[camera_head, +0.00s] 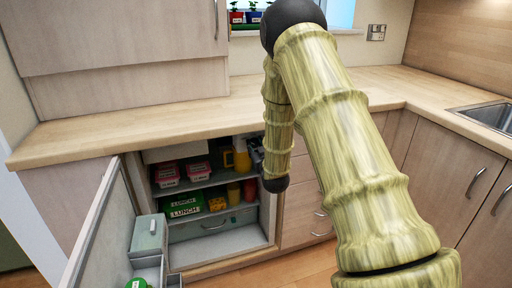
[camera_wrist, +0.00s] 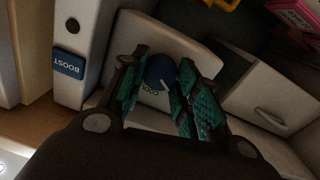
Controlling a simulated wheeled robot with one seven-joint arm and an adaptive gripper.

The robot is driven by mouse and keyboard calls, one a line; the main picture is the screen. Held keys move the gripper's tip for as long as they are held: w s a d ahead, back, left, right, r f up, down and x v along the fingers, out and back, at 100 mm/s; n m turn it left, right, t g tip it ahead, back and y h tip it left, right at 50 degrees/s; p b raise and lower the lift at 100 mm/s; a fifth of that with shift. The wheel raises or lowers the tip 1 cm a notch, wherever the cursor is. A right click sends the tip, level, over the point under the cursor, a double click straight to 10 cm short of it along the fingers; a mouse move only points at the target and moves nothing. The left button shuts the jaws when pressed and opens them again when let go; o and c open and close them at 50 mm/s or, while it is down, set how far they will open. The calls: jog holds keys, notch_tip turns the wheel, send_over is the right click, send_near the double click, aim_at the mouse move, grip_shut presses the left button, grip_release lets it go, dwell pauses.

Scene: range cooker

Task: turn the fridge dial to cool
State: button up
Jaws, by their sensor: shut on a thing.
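The fridge dial (camera_wrist: 159,71) is a round blue knob on a pale panel in the wrist view, with a short white mark on its lower right part. The word COOL (camera_wrist: 150,90) is printed just below it, upside down in the picture. My gripper (camera_wrist: 160,77) has its teal-padded fingers on either side of the dial and is shut on it. In the head view my gripper (camera_head: 257,154) reaches the upper right of the open fridge (camera_head: 212,257); the dial is hidden there.
A blue BOOST switch (camera_wrist: 68,63) sits left of the dial in the wrist view. The open fridge door (camera_head: 101,225) stands at left in the head view. Pink tubs (camera_head: 168,176), green lunch boxes (camera_head: 186,205) and a yellow jug (camera_head: 241,158) fill the shelves. The worktop (camera_head: 180,122) is above.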

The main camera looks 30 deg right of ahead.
jog(key=m+p, duration=0.1)
jog(key=m, duration=0.4)
jog(key=shift+r, duration=0.1)
jog(key=m, duration=0.6)
jog(key=shift+y, duration=0.3)
dwell(0.4)
jog(key=o, duration=1)
jog(key=shift+d, duration=0.1)
jog(key=shift+o, duration=0.2)
jog(key=shift+s, duration=0.1)
jog(key=v, duration=1.2)
jog(key=shift+r, duration=0.1)
